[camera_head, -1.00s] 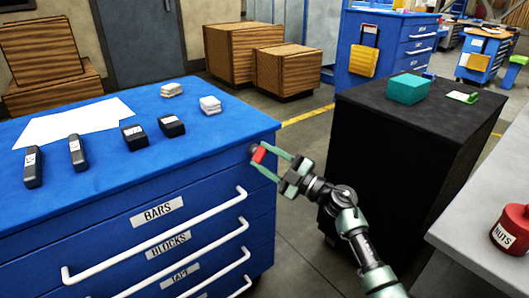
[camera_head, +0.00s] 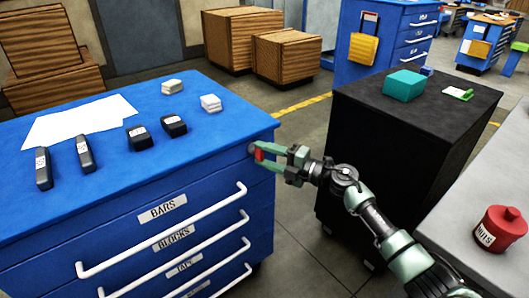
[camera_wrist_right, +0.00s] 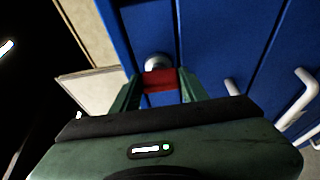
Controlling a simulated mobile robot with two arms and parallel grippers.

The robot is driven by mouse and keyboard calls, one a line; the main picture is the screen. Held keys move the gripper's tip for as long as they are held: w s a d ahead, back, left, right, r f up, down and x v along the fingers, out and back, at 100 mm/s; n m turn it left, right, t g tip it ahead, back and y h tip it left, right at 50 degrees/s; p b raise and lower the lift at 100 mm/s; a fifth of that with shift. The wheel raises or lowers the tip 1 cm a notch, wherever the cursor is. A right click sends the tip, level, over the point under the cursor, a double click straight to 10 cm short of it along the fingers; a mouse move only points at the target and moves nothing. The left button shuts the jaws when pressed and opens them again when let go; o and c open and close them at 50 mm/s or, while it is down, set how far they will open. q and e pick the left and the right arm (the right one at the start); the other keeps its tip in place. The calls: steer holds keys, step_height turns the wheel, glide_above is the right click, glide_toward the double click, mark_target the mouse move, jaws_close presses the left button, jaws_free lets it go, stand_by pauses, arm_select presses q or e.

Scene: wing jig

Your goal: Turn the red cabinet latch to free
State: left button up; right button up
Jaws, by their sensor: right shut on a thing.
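The red latch (camera_head: 259,154) sits on a round grey mount at the upper right corner of the blue cabinet's (camera_head: 120,240) drawer front. My right gripper (camera_head: 262,155) has its green fingers on either side of the latch and is shut on it. In the right wrist view the red latch (camera_wrist_right: 160,80) lies between the two fingertips, with the round silver mount (camera_wrist_right: 157,60) just behind it. The latch looks upright in the head view. My left gripper is not in view.
White drawer handles (camera_head: 165,230) stick out below and left of the latch. A black cabinet (camera_head: 400,140) with a teal box (camera_head: 404,84) stands to the right. A grey bench with a red tin (camera_head: 498,230) is at the far right. Open floor lies between the cabinets.

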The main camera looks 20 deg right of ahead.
steer(key=shift+f, duration=0.1)
stand_by(0.3)
steer(key=o, duration=1.4)
